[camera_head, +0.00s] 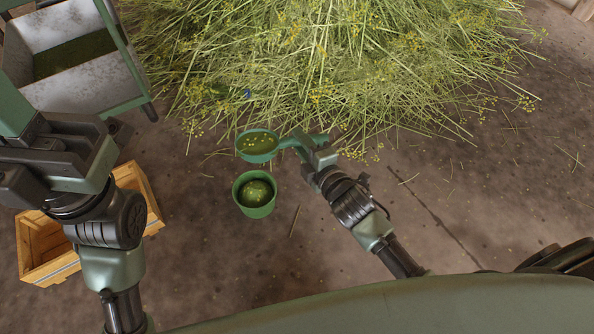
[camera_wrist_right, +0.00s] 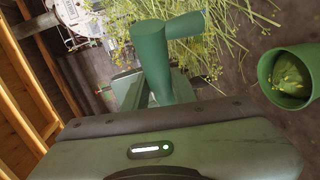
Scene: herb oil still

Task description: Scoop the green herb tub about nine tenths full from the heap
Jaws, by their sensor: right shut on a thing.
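The heap (camera_head: 330,60) of cut green stalks with yellow flowers lies on the floor at the top of the head view. My right gripper (camera_head: 312,148) is shut on the handle of a green scoop (camera_head: 257,157), holding it near the heap's front edge. The scoop's bowl holds green matter with yellow bits. The green tub (camera_head: 255,210) is just in front of the scoop, its mouth up, with a rounded green mass inside. The tub also shows at the right of the wrist view (camera_wrist_right: 285,98). My left gripper (camera_head: 30,150) is at the left; its fingertips are unclear.
A wooden crate (camera_head: 150,205) stands on the floor at the left, partly behind my left arm. A grey metal bin (camera_head: 85,90) with dark green contents is at the upper left. The floor (camera_head: 300,260) is mostly clear, with scattered stalks.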

